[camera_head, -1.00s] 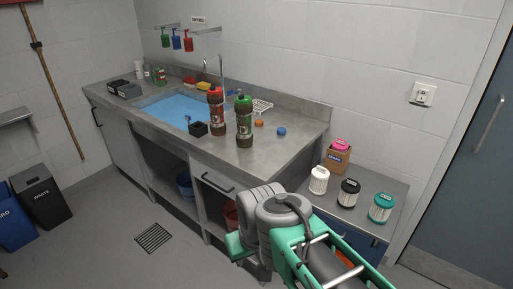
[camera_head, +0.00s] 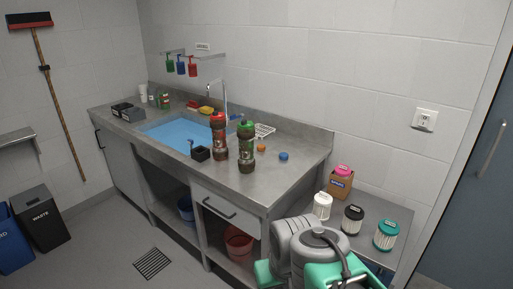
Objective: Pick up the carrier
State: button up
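No thing is marked as the carrier, and I cannot tell for sure which one it is. Two dark brown, see-through cylinders stand upright side by side on the grey counter (camera_head: 180,176): a red-capped cylinder (camera_head: 219,138) and a green-capped cylinder (camera_head: 246,147). A small black open box (camera_head: 200,154) with a thin upright piece sits just left of them, near the sink. My gripper is out of view; only grey and green parts of my arm show at the bottom right, apart from the cylinders.
A blue-bottomed sink (camera_head: 183,132) with a tall tap lies behind the black box. Orange and blue caps (camera_head: 283,156) lie right of the cylinders. A lower side table (camera_head: 375,265) holds white, black and teal-topped canisters and a brown box (camera_head: 340,185). The counter's front right is clear.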

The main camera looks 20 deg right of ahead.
aim_at(246, 161)
jog(key=u, duration=0.15)
jog(key=i, duration=0.9)
jog(key=u, duration=0.95)
jog(key=i, duration=0.5)
jog(key=u, duration=0.45)
